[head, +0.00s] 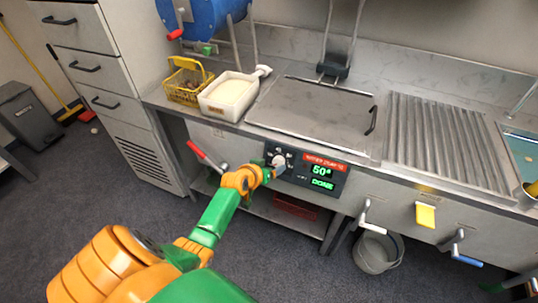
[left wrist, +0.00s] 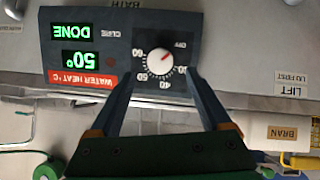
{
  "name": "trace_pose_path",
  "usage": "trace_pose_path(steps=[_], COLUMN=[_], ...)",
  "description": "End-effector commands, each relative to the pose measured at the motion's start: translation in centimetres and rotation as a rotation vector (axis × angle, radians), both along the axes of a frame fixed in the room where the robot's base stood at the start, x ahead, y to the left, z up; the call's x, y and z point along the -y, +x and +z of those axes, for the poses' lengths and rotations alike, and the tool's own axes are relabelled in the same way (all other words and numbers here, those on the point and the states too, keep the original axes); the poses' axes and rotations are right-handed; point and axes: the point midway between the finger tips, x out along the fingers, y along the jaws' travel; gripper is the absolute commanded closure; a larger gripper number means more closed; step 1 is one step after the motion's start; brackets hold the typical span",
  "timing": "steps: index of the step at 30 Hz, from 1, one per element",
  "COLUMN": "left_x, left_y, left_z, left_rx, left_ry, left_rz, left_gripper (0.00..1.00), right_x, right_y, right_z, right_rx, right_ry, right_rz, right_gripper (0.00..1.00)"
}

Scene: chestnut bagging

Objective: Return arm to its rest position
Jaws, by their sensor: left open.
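My left gripper (head: 273,169) is in front of the dark control panel (head: 325,179) on the counter's front. In the left wrist view the gripper (left wrist: 160,82) is open and empty. Its two fingertips point at the panel, one to each side below the white dial knob (left wrist: 160,61); whether they touch the panel is unclear. The knob also shows in the head view (head: 279,161), beside the gripper. The panel appears upside down in the wrist view. Its green displays read 50° and DONE. My right gripper does not show.
A closed metal lid (head: 311,108) and a ridged drainboard (head: 435,140) form the counter. A white tub (head: 229,94) and a yellow basket (head: 188,83) stand at its left. A red-handled lever (head: 205,156) sticks out left of my gripper. A bucket (head: 378,252) stands below.

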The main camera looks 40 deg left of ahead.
Motion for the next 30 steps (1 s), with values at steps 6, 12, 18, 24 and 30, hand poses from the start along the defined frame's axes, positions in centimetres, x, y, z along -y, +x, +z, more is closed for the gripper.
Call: trace_pose_path(steps=[6, 12, 18, 24, 30], left_x=[0.2, 0.2, 0.3, 4.0, 9.7], left_y=[-1.5, -1.5, -1.6, -8.5, -25.0], left_z=[1.1, 1.0, 0.7, -10.0, -22.0], left_rx=[-0.001, 0.0, -0.006, -0.257, -0.623], left_ry=[-0.001, -0.001, 0.0, 0.035, 0.114], left_rz=[0.0, 0.001, -0.001, -0.077, -0.284], left_gripper=[0.19, 0.19, 0.19, 0.19, 0.19], right_x=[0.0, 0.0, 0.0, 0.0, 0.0], right_y=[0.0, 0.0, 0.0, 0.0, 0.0], right_z=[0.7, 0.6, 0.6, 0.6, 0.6], right_rx=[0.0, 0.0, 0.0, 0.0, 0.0], right_ry=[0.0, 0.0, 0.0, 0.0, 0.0], right_rz=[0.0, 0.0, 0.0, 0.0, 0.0], right_gripper=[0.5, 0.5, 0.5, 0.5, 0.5])
